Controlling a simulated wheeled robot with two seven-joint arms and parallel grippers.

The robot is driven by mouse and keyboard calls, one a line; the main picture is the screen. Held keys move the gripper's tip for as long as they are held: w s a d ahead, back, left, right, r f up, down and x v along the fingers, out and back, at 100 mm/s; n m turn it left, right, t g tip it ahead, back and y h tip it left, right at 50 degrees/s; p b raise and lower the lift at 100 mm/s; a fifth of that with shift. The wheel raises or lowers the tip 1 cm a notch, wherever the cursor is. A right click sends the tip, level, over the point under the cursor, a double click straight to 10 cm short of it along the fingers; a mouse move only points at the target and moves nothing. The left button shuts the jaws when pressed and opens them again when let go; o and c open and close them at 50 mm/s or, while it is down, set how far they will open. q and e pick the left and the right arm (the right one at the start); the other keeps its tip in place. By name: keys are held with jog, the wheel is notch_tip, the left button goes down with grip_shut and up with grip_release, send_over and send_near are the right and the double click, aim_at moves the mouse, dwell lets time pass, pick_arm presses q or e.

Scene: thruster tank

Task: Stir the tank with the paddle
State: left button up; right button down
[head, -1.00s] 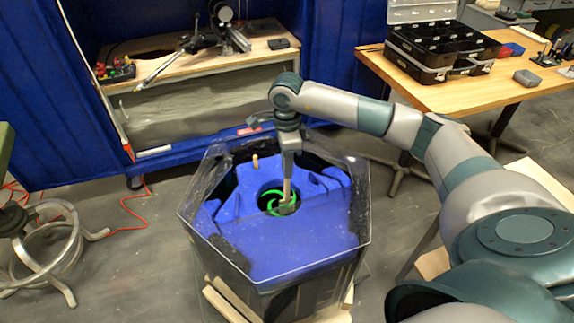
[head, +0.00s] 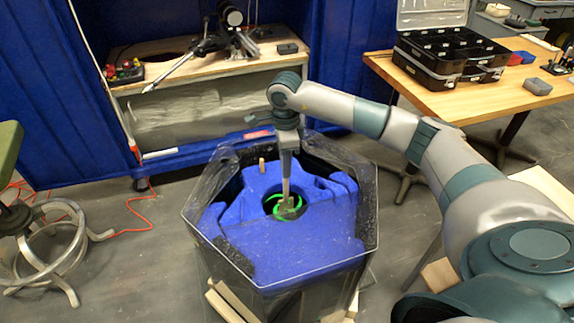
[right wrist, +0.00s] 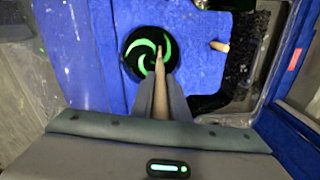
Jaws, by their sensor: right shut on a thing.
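The tank (head: 300,245) is a clear-walled hexagonal vessel with a blue insert. A dark round hole in the insert holds a green swirl-shaped rotor (head: 275,212), which also shows in the right wrist view (right wrist: 133,46). My right gripper (head: 286,168) points down over the hole, shut on the pale wooden paddle (head: 286,188). In the right wrist view the paddle (right wrist: 160,68) sticks out from between the fingers (right wrist: 160,95) toward the rotor. Its lower end is inside the hole; whether it touches the rotor I cannot tell. My left gripper is out of view.
A short wooden peg (head: 262,165) stands up from the insert behind the hole. A wooden workbench (head: 225,68) stands behind the tank. A wooden table (head: 490,100) with black organiser cases (head: 445,60) is at the right. A stool (head: 45,245) stands at the left on open floor.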

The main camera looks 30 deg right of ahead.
jog(key=shift+w+a, duration=0.15)
jog(key=shift+a, duration=0.45)
jog(key=shift+w+a, duration=0.15)
jog(key=shift+a, duration=0.4)
jog(key=shift+s+a, duration=0.9)
jog(key=shift+s, duration=0.15)
jog(key=shift+s+d+p, duration=0.2)
jog(key=shift+s, duration=0.4)
jog(key=shift+s+d+p, duration=0.15)
jog(key=shift+s+d, duration=0.05)
jog(key=shift+s, duration=0.4)
